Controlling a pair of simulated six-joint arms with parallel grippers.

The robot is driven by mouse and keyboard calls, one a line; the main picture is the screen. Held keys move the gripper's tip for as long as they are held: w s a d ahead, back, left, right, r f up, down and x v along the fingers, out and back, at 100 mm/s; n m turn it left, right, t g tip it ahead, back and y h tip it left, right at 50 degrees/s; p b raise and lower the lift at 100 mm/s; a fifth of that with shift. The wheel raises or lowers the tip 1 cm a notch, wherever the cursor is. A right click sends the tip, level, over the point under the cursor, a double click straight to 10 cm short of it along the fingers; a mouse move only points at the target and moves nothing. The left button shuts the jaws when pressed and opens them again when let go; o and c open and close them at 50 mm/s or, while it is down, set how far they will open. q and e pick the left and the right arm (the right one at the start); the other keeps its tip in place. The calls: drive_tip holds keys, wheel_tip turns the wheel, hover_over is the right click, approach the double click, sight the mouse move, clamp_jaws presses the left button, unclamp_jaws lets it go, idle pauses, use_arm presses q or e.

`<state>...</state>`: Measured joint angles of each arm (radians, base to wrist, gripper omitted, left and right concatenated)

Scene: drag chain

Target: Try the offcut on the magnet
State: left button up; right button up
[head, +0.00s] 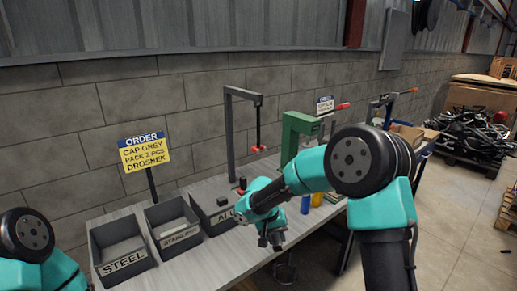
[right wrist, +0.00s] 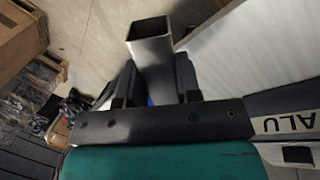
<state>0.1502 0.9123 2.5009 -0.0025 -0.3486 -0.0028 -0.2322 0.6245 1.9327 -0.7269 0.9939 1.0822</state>
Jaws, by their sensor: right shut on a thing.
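My right gripper (head: 272,240) is low at the front edge of the bench, in front of the ALU bin (head: 208,221). In the right wrist view it (right wrist: 152,90) is shut on a grey square tube offcut (right wrist: 150,50), hollow end facing away from my wrist. In the head view I cannot make out the offcut clearly. A magnet, seemingly the red-ended piece (head: 258,149), hangs from a dark stand (head: 228,125) behind the ALU bin, apart from my gripper. My left arm shows at the lower left; its gripper is out of view.
A STEEL bin (head: 121,263) and a second labelled bin (head: 178,238) stand left of the ALU bin. An order sign (head: 145,151) rises behind them. A green press-like stand (head: 290,137) is right of the magnet stand. The bench front (head: 215,265) is clear.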

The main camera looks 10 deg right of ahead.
drive_tip(key=shift+s+d+r, duration=0.15)
drive_tip(key=shift+s+d, duration=0.1)
drive_tip(key=shift+s, duration=0.35)
drive_tip(key=shift+s+d+r, duration=0.15)
drive_tip(key=shift+s+d, duration=0.15)
drive_tip(key=shift+s, duration=0.25)
drive_tip(key=shift+s+d+r, duration=0.15)
drive_tip(key=shift+s+d, duration=0.1)
drive_tip(key=shift+s, duration=0.35)
idle(3.6)
drive_tip(key=shift+s, duration=0.1)
idle(0.5)
drive_tip(key=s+d, duration=0.4)
drive_tip(key=s, duration=0.5)
idle(1.3)
